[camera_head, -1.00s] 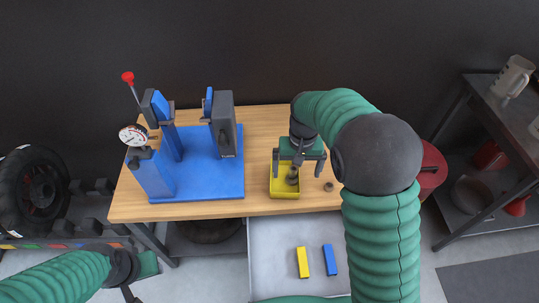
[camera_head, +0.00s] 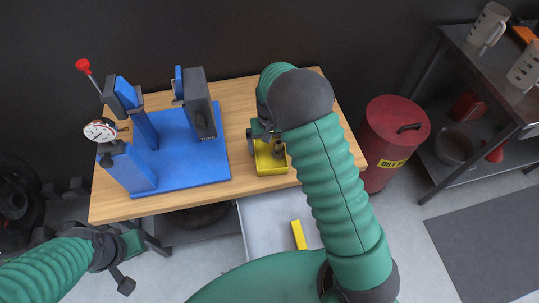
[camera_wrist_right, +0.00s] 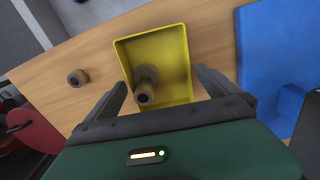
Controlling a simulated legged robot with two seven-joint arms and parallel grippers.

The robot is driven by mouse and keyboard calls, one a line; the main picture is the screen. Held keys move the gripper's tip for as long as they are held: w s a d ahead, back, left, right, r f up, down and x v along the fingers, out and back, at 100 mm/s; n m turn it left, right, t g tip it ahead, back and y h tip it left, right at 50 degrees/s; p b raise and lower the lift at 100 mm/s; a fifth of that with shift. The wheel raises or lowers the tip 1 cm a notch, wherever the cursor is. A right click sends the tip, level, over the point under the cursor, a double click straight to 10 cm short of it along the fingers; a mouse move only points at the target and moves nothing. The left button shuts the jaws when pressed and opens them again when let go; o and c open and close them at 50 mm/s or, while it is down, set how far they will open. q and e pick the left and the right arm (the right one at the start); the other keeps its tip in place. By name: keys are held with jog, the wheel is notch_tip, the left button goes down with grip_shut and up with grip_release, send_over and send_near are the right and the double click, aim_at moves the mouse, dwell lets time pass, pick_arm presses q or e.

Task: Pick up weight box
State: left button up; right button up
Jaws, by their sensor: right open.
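The weight box is a shallow yellow tray (camera_head: 270,169) near the front edge of the wooden table. A dark weight (camera_wrist_right: 147,80) stands inside it. In the right wrist view the yellow box (camera_wrist_right: 161,46) lies ahead of my right gripper (camera_wrist_right: 161,80). The two fingers are spread and empty, one toward each side of the box. In the head view my right gripper (camera_head: 266,139) is over the box and partly hides it; I cannot tell whether it touches. My left gripper (camera_head: 129,264) is low at the left, in front of the table, its jaws unclear.
The blue stand (camera_head: 185,165) with uprights and a dial gauge (camera_head: 100,130) fills the table's left. A second weight (camera_wrist_right: 77,78) stands on bare wood beside the box. An open drawer (camera_head: 270,222) holds a yellow block (camera_head: 298,235). A red bin (camera_head: 390,140) stands right.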

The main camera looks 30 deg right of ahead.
aim_at(270, 157)
jog(key=f, duration=0.4)
jog(key=shift+w+d+f, duration=0.15)
jog(key=shift+w, duration=0.05)
jog(key=c, duration=1.1)
